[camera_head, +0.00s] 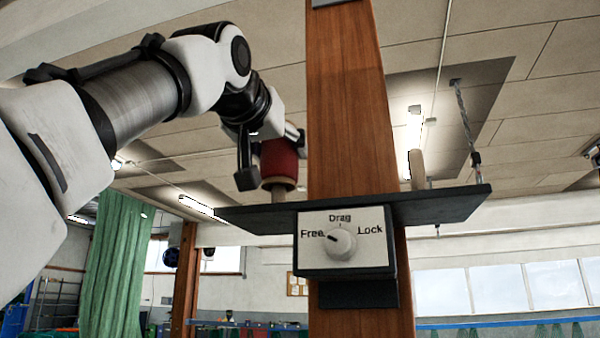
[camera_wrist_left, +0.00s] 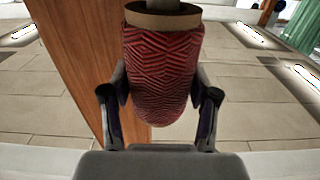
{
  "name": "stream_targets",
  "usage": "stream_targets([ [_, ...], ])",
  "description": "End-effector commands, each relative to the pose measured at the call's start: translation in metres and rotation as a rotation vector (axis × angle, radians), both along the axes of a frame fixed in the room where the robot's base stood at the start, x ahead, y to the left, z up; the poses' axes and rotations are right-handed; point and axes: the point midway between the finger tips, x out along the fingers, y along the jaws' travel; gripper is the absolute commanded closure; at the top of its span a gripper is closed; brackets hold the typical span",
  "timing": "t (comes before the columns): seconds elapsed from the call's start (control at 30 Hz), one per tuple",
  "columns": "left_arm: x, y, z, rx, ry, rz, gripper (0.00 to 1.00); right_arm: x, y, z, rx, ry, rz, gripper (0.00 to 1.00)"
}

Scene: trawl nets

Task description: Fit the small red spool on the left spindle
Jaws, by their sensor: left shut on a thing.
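The small red spool (camera_head: 279,158) is held by my left gripper (camera_head: 272,163), whose fingers press its sides. It is upright over the left end of the dark shelf (camera_head: 440,205). The left spindle (camera_head: 278,195), a pale peg, shows between the shelf and the spool's lower rim. In the left wrist view the red patterned spool (camera_wrist_left: 162,65) sits between both fingers, and a peg (camera_wrist_left: 155,5) meets its tan end. I cannot tell how far the peg is inside. My right gripper is not in view.
A wooden post (camera_head: 345,100) stands close right of the spool. A box with a dial (camera_head: 342,243) marked Free, Drag and Lock is on the post; its pointer is towards Free. Another pale spindle (camera_head: 416,170) stands bare on the shelf's right side, near a hanging chain (camera_head: 465,120).

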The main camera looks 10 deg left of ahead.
Motion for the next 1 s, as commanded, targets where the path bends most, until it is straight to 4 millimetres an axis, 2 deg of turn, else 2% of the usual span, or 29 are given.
stream_targets([
  [1.0,0.000,0.000,-0.027,0.000,-0.001,0.000,0.79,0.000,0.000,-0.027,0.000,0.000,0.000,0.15],
])
